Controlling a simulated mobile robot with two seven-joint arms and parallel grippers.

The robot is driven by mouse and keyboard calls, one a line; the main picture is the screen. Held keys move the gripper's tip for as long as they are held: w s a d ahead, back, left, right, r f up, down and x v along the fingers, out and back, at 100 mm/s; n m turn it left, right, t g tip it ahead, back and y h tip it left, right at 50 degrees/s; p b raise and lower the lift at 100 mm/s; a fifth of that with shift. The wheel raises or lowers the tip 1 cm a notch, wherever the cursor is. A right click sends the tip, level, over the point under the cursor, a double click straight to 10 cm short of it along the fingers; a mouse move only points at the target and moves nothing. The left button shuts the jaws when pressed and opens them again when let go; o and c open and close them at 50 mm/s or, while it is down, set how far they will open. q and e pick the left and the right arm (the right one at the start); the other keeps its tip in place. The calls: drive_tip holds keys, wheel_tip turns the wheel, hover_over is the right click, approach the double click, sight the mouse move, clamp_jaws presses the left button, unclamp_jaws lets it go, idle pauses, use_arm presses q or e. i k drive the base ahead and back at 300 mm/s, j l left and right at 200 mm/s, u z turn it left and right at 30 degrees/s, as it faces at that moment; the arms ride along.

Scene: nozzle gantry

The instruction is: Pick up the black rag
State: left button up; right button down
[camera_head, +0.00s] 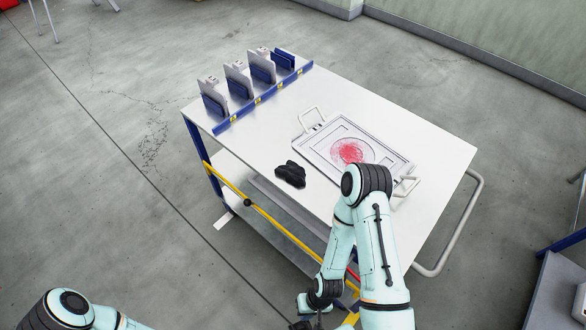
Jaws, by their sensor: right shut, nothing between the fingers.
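The black rag (290,174) lies crumpled on the white tabletop, left of a white tray. My right arm comes in from the bottom and bends in front of the table. My right gripper (303,325) is at the bottom edge, partly cut off, below and in front of the table, well apart from the rag. It is shut and empty. Of my left arm only a part shows at the bottom left; the left gripper is not in view.
The white cart table (230,138) has blue legs and a yellow bar. A white tray (312,151) with two handles and a red patch lies right of the rag. Several grey and blue holders (264,68) stand along the far left edge. The tabletop around the rag is clear.

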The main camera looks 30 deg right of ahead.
sight(294, 173)
drive_tip(key=z, duration=1.05)
